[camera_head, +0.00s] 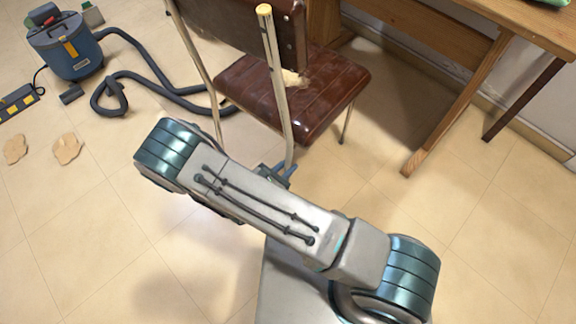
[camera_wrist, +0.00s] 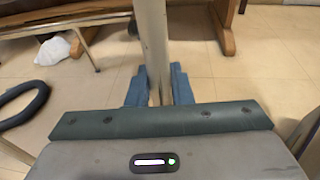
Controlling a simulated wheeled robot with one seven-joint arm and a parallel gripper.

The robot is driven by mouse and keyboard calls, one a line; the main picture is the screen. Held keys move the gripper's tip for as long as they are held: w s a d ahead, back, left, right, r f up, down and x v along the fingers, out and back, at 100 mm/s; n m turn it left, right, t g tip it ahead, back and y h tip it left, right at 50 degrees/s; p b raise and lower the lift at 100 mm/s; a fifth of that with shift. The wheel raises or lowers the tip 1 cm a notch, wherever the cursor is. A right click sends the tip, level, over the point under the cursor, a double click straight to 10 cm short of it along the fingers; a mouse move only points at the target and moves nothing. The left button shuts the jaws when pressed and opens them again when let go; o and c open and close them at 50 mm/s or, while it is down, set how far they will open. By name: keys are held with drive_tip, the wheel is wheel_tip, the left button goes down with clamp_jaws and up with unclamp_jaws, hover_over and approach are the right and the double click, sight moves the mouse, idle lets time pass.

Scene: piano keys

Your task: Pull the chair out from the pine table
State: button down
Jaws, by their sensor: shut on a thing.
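The chair (camera_head: 317,92) has a worn brown seat, a brown backrest and pale metal legs. It stands in front of the pine table (camera_head: 470,85), with the far part of its seat near the table's wooden supports. My gripper (camera_head: 279,172) is low at the chair's near leg, partly hidden by my arm. In the wrist view, the blue fingers of my gripper (camera_wrist: 160,88) stand on both sides of the pale chair leg (camera_wrist: 152,45) and are shut on it. The leg's lower end is hidden behind the gripper body in the wrist view.
A blue vacuum cleaner (camera_head: 66,47) with a dark hose (camera_head: 160,92) lies at the upper left, the hose reaching behind the chair. A power strip (camera_head: 17,103) and two tan patches (camera_head: 67,148) are on the left floor. The lower-left tiled floor is clear.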

drive_tip(key=shift+s, duration=0.1)
drive_tip(key=s+a, duration=0.1)
drive_tip(key=s, duration=0.9)
drive_tip(key=shift+a+p, duration=0.35)
drive_tip(key=shift+p, duration=0.05)
drive_tip(key=c, duration=1)
unclamp_jaws()
drive_tip(key=s+a+b, duration=0.1)
drive_tip(key=s+a, duration=0.4)
drive_tip(key=s, duration=0.3)
drive_tip(key=shift+a, duration=0.3)
idle(0.4)
